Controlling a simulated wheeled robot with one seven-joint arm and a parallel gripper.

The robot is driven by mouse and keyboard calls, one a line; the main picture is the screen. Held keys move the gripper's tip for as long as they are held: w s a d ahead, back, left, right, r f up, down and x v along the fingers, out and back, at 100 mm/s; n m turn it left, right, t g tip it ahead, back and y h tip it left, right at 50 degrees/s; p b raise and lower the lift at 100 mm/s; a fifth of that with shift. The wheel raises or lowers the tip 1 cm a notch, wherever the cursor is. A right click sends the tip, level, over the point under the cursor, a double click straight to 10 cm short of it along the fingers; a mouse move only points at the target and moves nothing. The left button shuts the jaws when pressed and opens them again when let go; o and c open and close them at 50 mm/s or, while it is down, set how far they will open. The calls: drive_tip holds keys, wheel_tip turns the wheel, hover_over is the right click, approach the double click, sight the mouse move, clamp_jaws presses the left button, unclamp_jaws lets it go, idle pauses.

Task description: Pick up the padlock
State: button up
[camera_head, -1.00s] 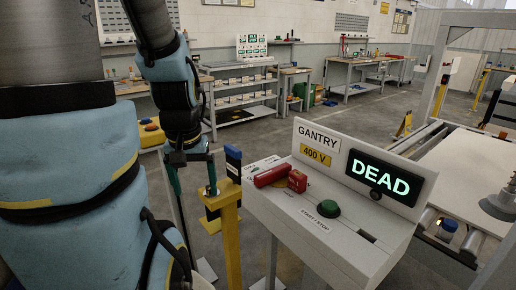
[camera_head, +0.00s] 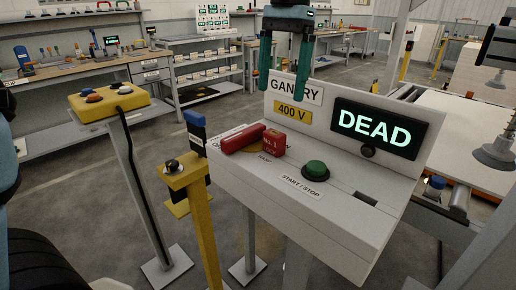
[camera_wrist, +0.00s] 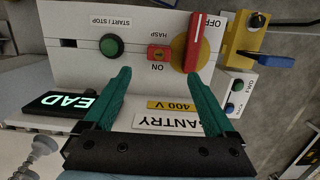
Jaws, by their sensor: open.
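The red padlock (camera_head: 273,143), with a white printed label on its face, rests on top of the white control box (camera_head: 300,205). In the wrist view the padlock (camera_wrist: 158,53) shows small and red, close to the HASP label and between the green button and the red switch handle. My gripper (camera_head: 282,98) is above the back of the box, its teal fingers pointing down. In the wrist view the open fingers (camera_wrist: 160,74) frame the box, with nothing between the tips. The padlock lies beyond the tips, and its shackle cannot be made out.
A red switch handle (camera_head: 243,138) on a yellow disc (camera_wrist: 183,58) sits beside the padlock. A green button (camera_head: 315,170) is on its other side. The upright DEAD display (camera_head: 375,128) stands behind. A yellow post (camera_head: 200,220) with a black knob stands left of the box.

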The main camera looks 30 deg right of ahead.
sight(275, 133)
drive_tip(key=f, duration=0.3)
drive_tip(key=a+f+p, duration=0.1)
drive_tip(key=f, duration=0.3)
drive_tip(key=f+p, duration=0.1)
drive_tip(key=f, duration=0.2)
drive_tip(key=shift+s+a+f, duration=0.2)
drive_tip(key=shift+s+f, duration=0.05)
drive_tip(key=shift+f, duration=0.05)
clamp_jaws()
idle(0.5)
